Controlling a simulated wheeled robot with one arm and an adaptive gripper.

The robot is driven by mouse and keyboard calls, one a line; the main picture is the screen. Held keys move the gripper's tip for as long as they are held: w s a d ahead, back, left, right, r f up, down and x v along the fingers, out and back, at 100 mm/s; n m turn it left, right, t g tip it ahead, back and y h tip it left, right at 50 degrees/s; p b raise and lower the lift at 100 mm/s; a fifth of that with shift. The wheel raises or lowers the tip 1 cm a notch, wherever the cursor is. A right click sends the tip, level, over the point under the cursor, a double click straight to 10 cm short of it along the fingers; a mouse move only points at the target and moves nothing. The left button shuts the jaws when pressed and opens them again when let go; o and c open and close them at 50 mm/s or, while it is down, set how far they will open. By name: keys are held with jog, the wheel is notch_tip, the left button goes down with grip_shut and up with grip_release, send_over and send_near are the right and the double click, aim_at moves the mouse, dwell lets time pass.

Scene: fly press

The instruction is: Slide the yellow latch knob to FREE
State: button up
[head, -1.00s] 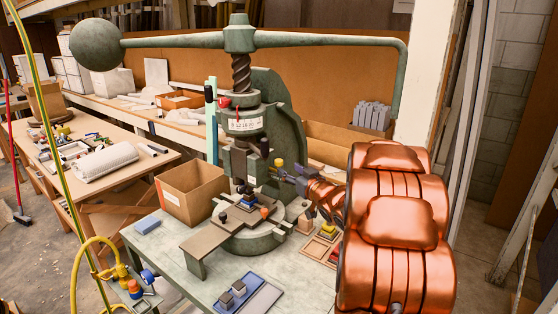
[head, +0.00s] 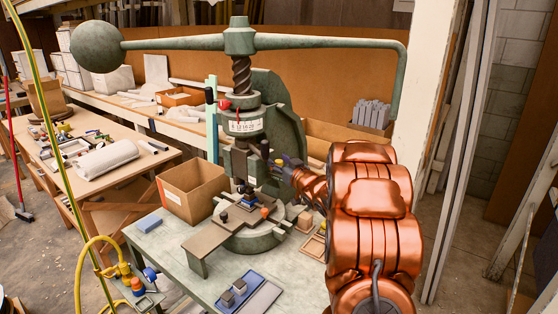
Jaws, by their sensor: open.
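The green fly press (head: 262,130) stands on the grey bench. The yellow latch knob (head: 279,162) is a small spot on the right side of the press, beside the ram; it is now mostly covered. My gripper (head: 286,162) is at the knob, reached from the right by my copper-coloured arm. The gripper is open, but its fingertips are small and dark. I cannot tell whether they touch the knob or are around it. The latch's position and any FREE marking are too small to read.
The press's long lever with a ball weight (head: 96,45) spans overhead. A cardboard box (head: 191,191) stands left of the press. A blue tray (head: 240,290) lies at the front. A wooden tray (head: 313,246) is partly hidden by my arm.

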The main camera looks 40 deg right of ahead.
jog(key=shift+c, duration=0.3)
grip_shut()
dwell(0.3)
